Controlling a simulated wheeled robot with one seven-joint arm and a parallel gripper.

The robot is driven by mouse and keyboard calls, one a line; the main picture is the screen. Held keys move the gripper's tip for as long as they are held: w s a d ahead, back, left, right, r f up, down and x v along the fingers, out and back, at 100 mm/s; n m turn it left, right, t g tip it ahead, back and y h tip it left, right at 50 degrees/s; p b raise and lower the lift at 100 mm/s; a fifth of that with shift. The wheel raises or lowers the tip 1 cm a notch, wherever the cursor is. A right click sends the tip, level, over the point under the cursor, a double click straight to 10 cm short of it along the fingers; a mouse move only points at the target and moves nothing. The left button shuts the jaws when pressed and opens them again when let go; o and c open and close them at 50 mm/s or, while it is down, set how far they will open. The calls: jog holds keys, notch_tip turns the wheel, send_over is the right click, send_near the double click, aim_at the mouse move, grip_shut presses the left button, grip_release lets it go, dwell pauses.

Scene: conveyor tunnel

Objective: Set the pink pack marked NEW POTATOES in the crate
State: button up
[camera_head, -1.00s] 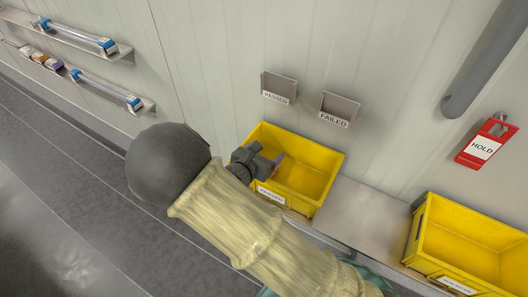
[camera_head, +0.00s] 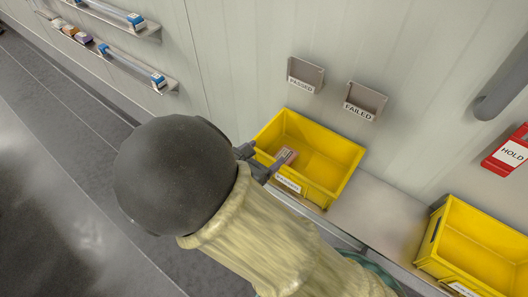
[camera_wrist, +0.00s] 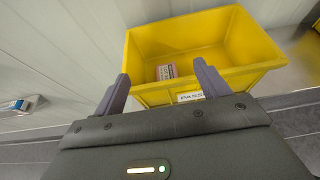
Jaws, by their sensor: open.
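A pink pack (camera_head: 287,155) lies in the left yellow crate (camera_head: 345,172), close to the crate's left side; it also shows in the wrist view (camera_wrist: 167,72) on the crate floor. Its print is too small to read. My gripper (camera_head: 259,163) is at the crate's near left edge. In the wrist view my gripper (camera_wrist: 162,85) is open, its two fingers apart and empty, with the pack visible beyond the gap between them. The crate (camera_wrist: 190,40) has a white label on its near side.
A second yellow crate (camera_head: 480,245) stands to the right on the same ledge (camera_head: 385,215). PASSED (camera_head: 304,76) and FAILED (camera_head: 364,101) holders and a red HOLD sign (camera_head: 508,152) are on the wall. Shelves (camera_head: 135,70) with several small packs are at upper left.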

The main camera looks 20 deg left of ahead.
dwell(0.6)
jog(key=s+d+r+m+g+y, duration=0.1)
jog(key=d+m+g, duration=0.4)
jog(key=d+m, duration=0.9)
jog(key=s+d+r+m+g+y, duration=0.1)
jog(key=d+r+m+g+y, duration=0.2)
jog(key=d+m, duration=1.1)
jog(key=shift+s+d+m+g, duration=0.2)
jog(key=shift+d+m+g, duration=0.2)
jog(key=shift+m+g, duration=1.2)
jog(key=shift+m+t, duration=0.5)
